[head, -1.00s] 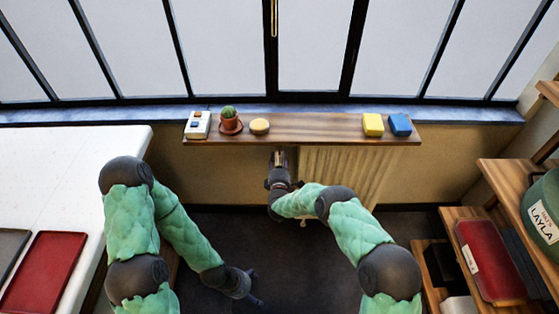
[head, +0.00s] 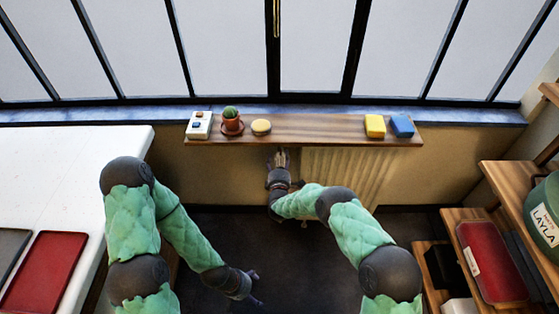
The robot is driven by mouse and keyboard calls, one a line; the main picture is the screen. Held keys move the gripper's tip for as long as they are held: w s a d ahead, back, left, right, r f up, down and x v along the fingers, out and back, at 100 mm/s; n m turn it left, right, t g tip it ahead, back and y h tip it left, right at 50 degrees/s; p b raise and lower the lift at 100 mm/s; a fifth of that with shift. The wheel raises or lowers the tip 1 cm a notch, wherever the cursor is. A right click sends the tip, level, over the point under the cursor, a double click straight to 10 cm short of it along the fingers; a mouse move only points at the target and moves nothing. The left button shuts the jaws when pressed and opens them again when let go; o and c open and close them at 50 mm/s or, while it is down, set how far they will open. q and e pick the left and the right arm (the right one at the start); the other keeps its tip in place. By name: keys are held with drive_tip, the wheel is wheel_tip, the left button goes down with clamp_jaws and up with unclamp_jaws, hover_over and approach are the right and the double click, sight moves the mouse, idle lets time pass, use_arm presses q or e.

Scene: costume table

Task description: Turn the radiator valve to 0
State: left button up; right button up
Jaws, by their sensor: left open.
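The cream radiator (head: 345,172) stands against the wall under a wooden shelf. Its valve cannot be made out; my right gripper and the shelf edge cover the area at the radiator's upper left end. My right gripper (head: 281,157) is at that end, just below the shelf's front edge. Its fingers are small and partly hidden, so I cannot tell whether they are open, shut or touching the valve. My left gripper (head: 258,288) hangs low over the dark floor, open and empty, away from the radiator.
The wooden shelf (head: 330,131) bears a white switch box (head: 199,125), a potted cactus (head: 232,122), a round yellow thing (head: 261,127), and yellow (head: 375,126) and blue (head: 402,126) blocks. A white table (head: 75,185) is left; wooden shelving (head: 505,178) is right.

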drive_tip(key=shift+s+d, duration=0.1)
drive_tip(key=shift+s, duration=0.25)
drive_tip(key=s, duration=1.1)
drive_tip(key=shift+s, duration=0.15)
drive_tip(key=s+d+f+m+g+y+p, duration=0.2)
drive_tip(key=s+d+f+m+g+p, duration=0.1)
drive_tip(key=s+d+f+m+g, duration=0.55)
drive_tip(key=s+d+m+g+y+p, duration=0.1)
drive_tip(key=s+m+g, duration=0.8)
drive_tip(key=s, duration=1.6)
drive_tip(key=m+y+p, duration=0.1)
drive_tip(key=m, duration=0.4)
drive_tip(key=shift+s+d+f, duration=0.3)
drive_tip(key=shift+s+f, duration=0.05)
